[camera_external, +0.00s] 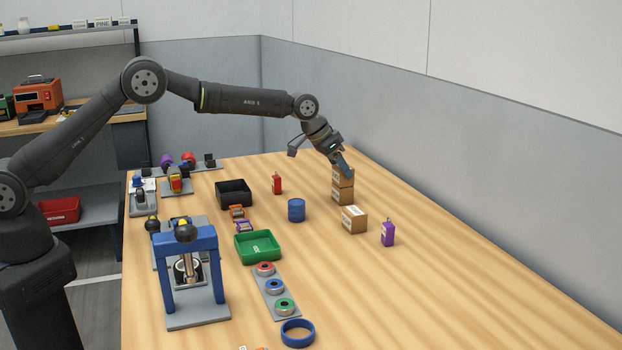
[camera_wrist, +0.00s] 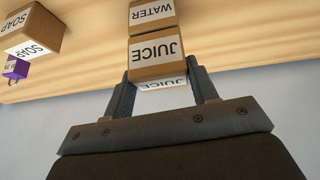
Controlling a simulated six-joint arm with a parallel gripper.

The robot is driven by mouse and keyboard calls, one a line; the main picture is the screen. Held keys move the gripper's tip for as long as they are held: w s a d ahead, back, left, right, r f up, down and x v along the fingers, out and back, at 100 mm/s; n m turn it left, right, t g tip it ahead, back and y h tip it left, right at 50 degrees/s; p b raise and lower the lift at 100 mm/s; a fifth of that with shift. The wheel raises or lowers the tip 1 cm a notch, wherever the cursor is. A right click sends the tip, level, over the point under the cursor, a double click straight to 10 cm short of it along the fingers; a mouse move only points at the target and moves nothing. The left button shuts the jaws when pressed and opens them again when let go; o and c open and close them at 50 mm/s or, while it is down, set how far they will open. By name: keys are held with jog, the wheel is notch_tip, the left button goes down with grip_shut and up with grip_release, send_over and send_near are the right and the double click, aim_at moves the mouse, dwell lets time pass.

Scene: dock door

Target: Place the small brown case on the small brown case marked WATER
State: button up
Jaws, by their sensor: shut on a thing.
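The small brown case marked JUICE (camera_wrist: 157,50) is between the two fingers of my gripper (camera_wrist: 160,72), which is shut on it. In the external view my gripper (camera_external: 343,168) reaches down over this upper case (camera_external: 343,179). The small brown case marked WATER (camera_wrist: 152,12) is directly under the JUICE case, and the two line up closely; it also shows in the external view (camera_external: 343,196). They look touching, but I cannot rule out a tiny gap. Both look upright and level.
A blue drum (camera_external: 296,210) and a red bottle (camera_external: 277,184) stand to the left. The table's right side is clear up to the grey wall.

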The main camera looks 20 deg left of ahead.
jog(key=shift+f, duration=0.1)
jog(key=o, duration=1.2)
jog(key=shift+s+a+r, duration=0.15)
jog(key=shift+a+r, duration=0.05)
jog(key=shift+r, duration=0.4)
jog(key=v, duration=1.1)
jog(key=shift+d+f, duration=0.1)
